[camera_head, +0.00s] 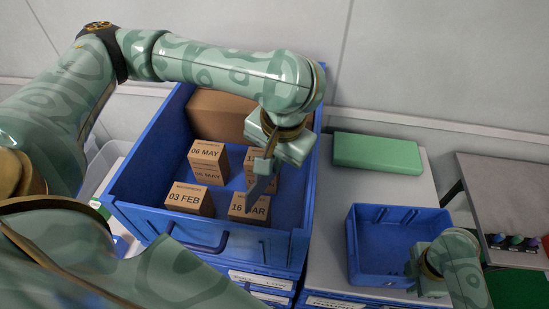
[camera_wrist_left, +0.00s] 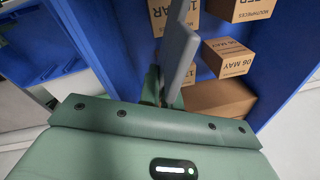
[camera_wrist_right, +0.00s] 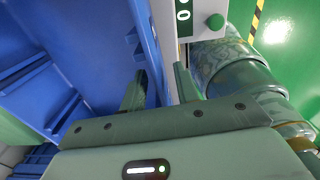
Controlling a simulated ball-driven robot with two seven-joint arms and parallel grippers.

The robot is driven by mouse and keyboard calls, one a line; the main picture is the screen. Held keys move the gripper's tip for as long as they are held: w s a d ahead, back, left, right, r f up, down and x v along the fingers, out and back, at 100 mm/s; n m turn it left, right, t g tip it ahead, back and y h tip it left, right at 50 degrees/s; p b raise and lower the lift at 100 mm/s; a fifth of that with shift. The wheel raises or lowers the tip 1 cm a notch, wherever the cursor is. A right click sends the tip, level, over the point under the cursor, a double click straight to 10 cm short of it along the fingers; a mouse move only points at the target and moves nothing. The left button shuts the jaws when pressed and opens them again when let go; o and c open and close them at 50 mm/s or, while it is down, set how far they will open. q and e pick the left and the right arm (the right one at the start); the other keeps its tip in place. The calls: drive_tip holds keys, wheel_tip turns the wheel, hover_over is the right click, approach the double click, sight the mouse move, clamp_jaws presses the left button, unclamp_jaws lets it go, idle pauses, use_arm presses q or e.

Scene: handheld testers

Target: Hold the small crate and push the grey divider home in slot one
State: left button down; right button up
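My left gripper (camera_head: 269,164) is shut on the grey divider (camera_head: 260,192), a thin flat plate, and holds it above the large blue crate of cartons. The divider (camera_wrist_left: 178,45) also stands up from the fingers in the left wrist view. The small blue crate (camera_head: 378,268) sits at the right on the grey surface and looks empty, with short ribs inside its back wall. My right gripper (camera_head: 418,272) is at its right wall. In the right wrist view its fingers (camera_wrist_right: 160,90) are apart, one on each side of the wall. The slot numbers cannot be read.
The large blue crate (camera_head: 140,213) holds several dated cartons (camera_head: 208,160) and a bigger brown box (camera_head: 218,116). A green box (camera_head: 376,153) lies behind the small crate. A grey table (camera_head: 500,180) with small coloured items stands at the far right. Grey surface (camera_head: 325,220) is clear between the crates.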

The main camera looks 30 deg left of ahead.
drive_tip(key=shift+f, duration=0.75)
clamp_jaws()
unclamp_jaws()
drive_tip(key=shift+r, duration=0.1)
